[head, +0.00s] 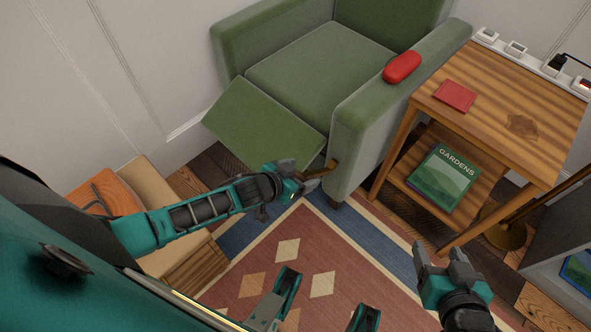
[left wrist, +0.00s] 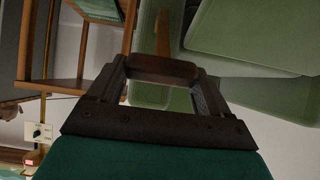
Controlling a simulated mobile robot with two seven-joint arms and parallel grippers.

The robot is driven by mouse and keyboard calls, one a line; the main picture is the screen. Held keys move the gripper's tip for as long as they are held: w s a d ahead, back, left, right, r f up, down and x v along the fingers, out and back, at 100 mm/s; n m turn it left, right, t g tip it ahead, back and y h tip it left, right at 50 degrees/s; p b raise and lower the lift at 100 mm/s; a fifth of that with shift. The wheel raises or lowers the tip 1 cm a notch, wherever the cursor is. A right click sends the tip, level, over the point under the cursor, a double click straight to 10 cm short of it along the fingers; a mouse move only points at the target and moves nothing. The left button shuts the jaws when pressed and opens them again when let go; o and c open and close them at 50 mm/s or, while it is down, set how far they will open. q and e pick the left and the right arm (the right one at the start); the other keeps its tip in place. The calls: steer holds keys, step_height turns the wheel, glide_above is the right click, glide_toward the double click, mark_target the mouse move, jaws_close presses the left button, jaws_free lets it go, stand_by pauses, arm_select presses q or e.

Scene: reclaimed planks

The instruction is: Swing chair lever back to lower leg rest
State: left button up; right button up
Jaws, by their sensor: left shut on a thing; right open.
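The green armchair (head: 320,65) stands at the back, its green leg rest (head: 255,125) sticking out at a slant from the seat front. The wooden lever (head: 329,167) is at the lower front of the armrest on the right side. My left gripper (head: 311,181) is shut on the lever's end, beside the leg rest. In the left wrist view the brown lever (left wrist: 162,68) lies between the two dark fingers, with green upholstery behind. The fingers partly hide the lever. My right gripper (head: 439,252) is open and empty over the rug, at lower right.
A wooden side table (head: 480,85) stands close right of the chair, with a red booklet (head: 455,96) on top and a gardens book (head: 442,178) on its shelf. A red case (head: 402,67) lies on the armrest. The patterned rug (head: 330,240) is open floor. A wooden crate (head: 190,265) stands at left.

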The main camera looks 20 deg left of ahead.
mark_target(312, 172)
arm_select(q)
steer(key=w+r+g+p, duration=0.1)
steer(key=p, duration=0.1)
steer(key=w+d+r+g+p, duration=0.1)
steer(key=r+p, duration=0.1)
steer(key=shift+w+r+y, duration=0.1)
steer(key=shift+w+y, duration=0.2)
steer(key=shift+w, duration=0.05)
steer(key=shift+w+d+r, duration=0.1)
steer(key=shift+w+r, duration=0.1)
steer(key=shift+w, duration=0.1)
steer(key=shift+w+d+r+p, duration=0.25)
steer(key=shift+w+r+p, duration=0.15)
steer(key=shift+w, duration=0.3)
steer(key=shift+w+d+r, duration=0.3)
steer(key=shift+w+r, duration=0.1)
steer(key=shift+w, duration=0.3)
arm_select(e)
steer(key=shift+s+d+r, duration=0.1)
steer(key=shift+d+r, duration=0.1)
steer(key=shift+r, duration=1.15)
steer(key=shift+s+d+r, duration=0.1)
steer(key=shift+d+r, duration=0.1)
steer(key=shift+r, duration=1.15)
steer(key=shift+s+f, duration=0.1)
